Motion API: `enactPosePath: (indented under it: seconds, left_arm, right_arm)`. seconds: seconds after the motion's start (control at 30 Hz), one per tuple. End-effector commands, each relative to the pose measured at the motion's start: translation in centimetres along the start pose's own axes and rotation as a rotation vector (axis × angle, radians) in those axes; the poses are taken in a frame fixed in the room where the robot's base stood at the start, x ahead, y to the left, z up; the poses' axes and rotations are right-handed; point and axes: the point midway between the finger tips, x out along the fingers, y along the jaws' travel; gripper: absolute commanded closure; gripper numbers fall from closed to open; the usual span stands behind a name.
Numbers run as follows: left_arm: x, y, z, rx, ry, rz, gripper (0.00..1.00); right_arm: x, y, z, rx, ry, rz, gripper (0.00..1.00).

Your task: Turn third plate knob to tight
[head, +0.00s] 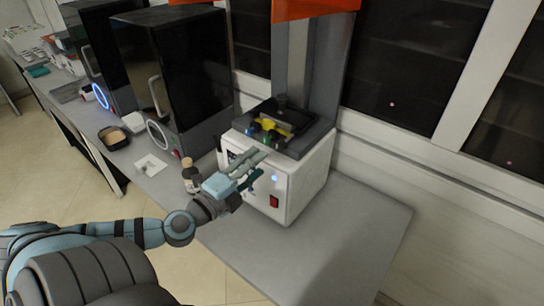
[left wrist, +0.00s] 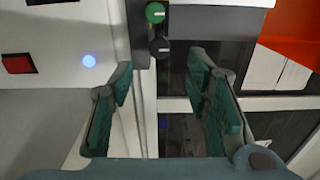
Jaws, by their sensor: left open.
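A white machine (head: 305,178) stands on the bench with a dark plate assembly (head: 313,140) on top. Small knobs sit on it, including a green knob (head: 267,139) and a blue knob (head: 250,131), near a yellow part (head: 272,125). In the left wrist view, the green knob (left wrist: 155,13) and a black knob (left wrist: 159,47) show at the top, between and beyond the fingers. I cannot tell which knob is the third, nor how tight any is. My left gripper (head: 261,163) is open and empty in front of the machine, apart from the knobs; it also shows in the left wrist view (left wrist: 160,62).
An orange cover (head: 315,8) hangs above the machine on a grey column. A brown bottle (head: 190,178) stands left of the machine, close to my gripper. A black cabinet-like device (head: 180,75) stands further left. The bench (head: 355,230) is clear at front right.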

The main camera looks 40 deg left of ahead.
Motion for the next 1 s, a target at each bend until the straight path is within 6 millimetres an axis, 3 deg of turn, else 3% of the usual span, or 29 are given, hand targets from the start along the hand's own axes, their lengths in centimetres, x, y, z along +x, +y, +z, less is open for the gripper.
enactPosePath:
  seconds: [0.03, 0.13, 0.3, 0.67, 0.77, 0.97, 1.0]
  left_arm:
    - [1.6, 0.4, 0.0, -0.007, -0.001, -0.013, 0.56]
    - [4.0, 0.1, 0.1, -0.009, -0.005, -0.007, 0.56]
    - [6.4, -0.2, 0.1, -0.005, -0.004, 0.000, 0.56]
    - [7.2, 0.1, -0.1, -0.002, 0.002, 0.000, 0.56]
    - [7.2, 0.1, -0.1, -0.002, 0.002, 0.000, 0.67]
    - [7.2, 0.1, 0.0, -0.002, 0.002, 0.000, 0.99]
    - [7.2, 0.1, 0.0, -0.002, 0.002, 0.000, 1.00]
  right_arm:
    - [1.2, -0.1, 0.2, 0.000, -0.001, 0.000, 0.60]
    - [0.9, -0.2, 0.1, 0.001, -0.001, -0.002, 0.60]
    - [-0.6, -0.5, 0.0, 0.003, -0.001, -0.007, 0.60]
    - [-0.7, -0.5, 0.0, 0.003, -0.001, -0.008, 0.60]
    - [-0.7, -0.5, 0.0, 0.003, -0.001, -0.007, 0.60]
    - [-0.7, -0.5, 0.0, 0.003, -0.001, -0.007, 0.60]
    - [-0.7, -0.5, 0.0, 0.003, -0.001, -0.007, 0.60]
